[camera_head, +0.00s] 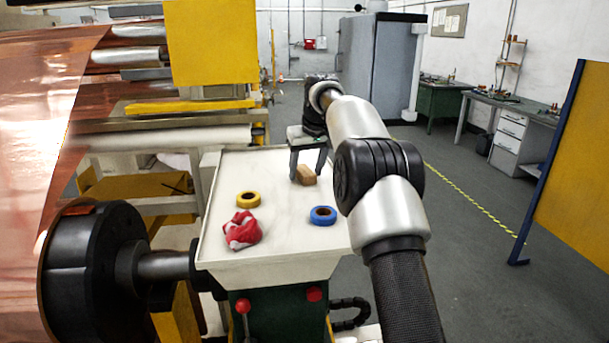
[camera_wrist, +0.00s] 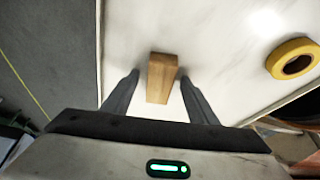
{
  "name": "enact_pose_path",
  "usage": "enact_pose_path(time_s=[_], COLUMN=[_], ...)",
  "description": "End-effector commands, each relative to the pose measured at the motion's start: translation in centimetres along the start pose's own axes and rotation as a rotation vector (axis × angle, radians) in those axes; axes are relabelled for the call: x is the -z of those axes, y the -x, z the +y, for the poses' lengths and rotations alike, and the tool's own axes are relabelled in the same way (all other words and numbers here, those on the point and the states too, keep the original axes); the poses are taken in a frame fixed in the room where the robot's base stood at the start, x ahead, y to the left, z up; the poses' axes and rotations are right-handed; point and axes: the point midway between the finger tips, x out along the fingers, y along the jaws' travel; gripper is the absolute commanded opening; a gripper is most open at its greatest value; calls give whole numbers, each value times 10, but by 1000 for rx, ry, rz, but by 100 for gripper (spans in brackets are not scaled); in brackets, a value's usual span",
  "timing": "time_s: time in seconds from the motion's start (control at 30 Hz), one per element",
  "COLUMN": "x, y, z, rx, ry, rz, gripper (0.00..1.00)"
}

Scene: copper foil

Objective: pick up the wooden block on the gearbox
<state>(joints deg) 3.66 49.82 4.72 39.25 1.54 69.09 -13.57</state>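The wooden block (camera_head: 306,175) lies on the white tray-like top (camera_head: 285,250) of the gearbox (camera_head: 272,313), toward its far right side. My gripper (camera_head: 306,178) is above the gearbox top with its fingers pointing down at the block. In the wrist view the block (camera_wrist: 162,78) sits between the two spread fingers of my gripper (camera_wrist: 160,80), with a gap on each side. The gripper is open and holds nothing. The exact height of the fingertips over the surface is hard to tell.
A yellow tape roll (camera_head: 248,199), a red and white cloth (camera_head: 242,231) and a blue tape roll (camera_head: 323,215) lie on the same top, nearer the front. Copper foil (camera_head: 40,150) and a black roller end (camera_head: 90,262) are at left. Open floor lies to the right.

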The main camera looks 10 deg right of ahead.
Motion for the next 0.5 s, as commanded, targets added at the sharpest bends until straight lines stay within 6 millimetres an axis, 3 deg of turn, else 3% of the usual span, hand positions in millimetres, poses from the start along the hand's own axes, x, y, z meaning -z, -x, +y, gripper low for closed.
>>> enact_pose_path(time_s=[0.03, 0.27, 0.5], x=[0, 0, 0], y=[0, 0, 1], z=[0, 0, 0], rx=[0, 0, 0], ry=[0, 0, 0], rz=[0, 0, 1], gripper=[46, 8, 8])
